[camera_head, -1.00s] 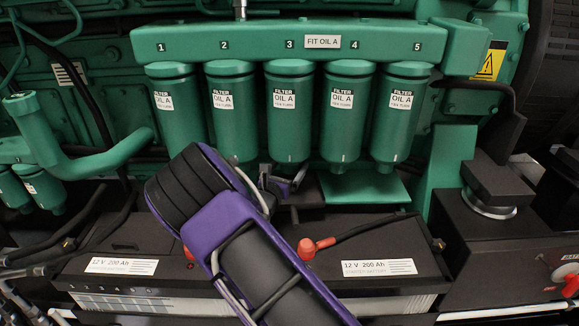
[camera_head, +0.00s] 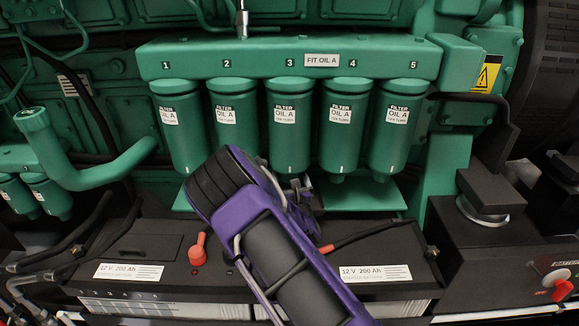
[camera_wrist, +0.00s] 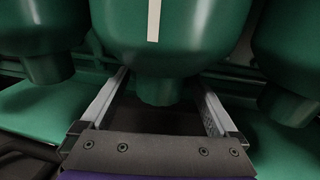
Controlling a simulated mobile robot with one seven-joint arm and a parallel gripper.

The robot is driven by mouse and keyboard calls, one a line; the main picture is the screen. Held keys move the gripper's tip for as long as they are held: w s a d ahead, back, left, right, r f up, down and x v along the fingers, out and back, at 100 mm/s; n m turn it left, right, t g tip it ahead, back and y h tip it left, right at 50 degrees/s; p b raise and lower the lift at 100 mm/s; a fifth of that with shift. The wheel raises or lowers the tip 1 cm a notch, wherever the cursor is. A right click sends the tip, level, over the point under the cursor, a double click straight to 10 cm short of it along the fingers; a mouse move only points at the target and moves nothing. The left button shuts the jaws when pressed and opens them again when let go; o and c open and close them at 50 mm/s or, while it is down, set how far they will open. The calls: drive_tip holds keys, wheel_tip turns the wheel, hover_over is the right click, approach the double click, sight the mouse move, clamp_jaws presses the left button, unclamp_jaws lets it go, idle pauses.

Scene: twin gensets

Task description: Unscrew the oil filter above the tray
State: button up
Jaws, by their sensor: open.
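Several green oil filters hang in a row under a manifold numbered 1 to 5, including filter 2 (camera_head: 235,130), filter 3 (camera_head: 287,138), filter 4 (camera_head: 341,135) and filter 5 (camera_head: 394,140). Each has a white "FILTER OIL A" label. The green tray (camera_head: 372,197) lies below the filters; its middle is hidden by my arm. My gripper (camera_head: 298,188) is open and empty just under filter 3. In the wrist view its fingers (camera_wrist: 163,88) stand either side of the narrow lower end of a filter (camera_wrist: 175,35). Contact cannot be told.
Filter 1 (camera_head: 181,135) hangs at the row's left end. A black battery (camera_head: 150,262) with a red terminal cap (camera_head: 199,248) stands below in front. A green pipe (camera_head: 100,175) is at left. A black box with a red switch (camera_head: 555,287) is at right.

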drive_tip(key=shift+s+r+n+y+p, duration=0.1)
drive_tip(key=shift+r+n+y+p, duration=0.35)
drive_tip(key=shift+p, duration=0.75)
drive_tip(key=shift+d+f+b, duration=0.15)
drive_tip(key=shift+f+b, duration=0.45)
drive_tip(key=shift+f, duration=0.15)
drive_tip(key=shift+r+n+g+y, duration=0.2)
drive_tip(key=shift+n+g+y, duration=0.15)
drive_tip(key=shift+y, duration=0.4)
drive_tip(key=shift+r+n+y, duration=0.2)
drive_tip(key=shift+n+y, duration=0.1)
drive_tip(key=shift+y, duration=0.3)
drive_tip(key=shift+r+n+g+y, duration=0.15)
drive_tip(key=shift+n+g+y, duration=0.1)
drive_tip(key=shift+n+y, duration=0.05)
drive_tip(key=shift+c, duration=0.2)
clamp_jaws()
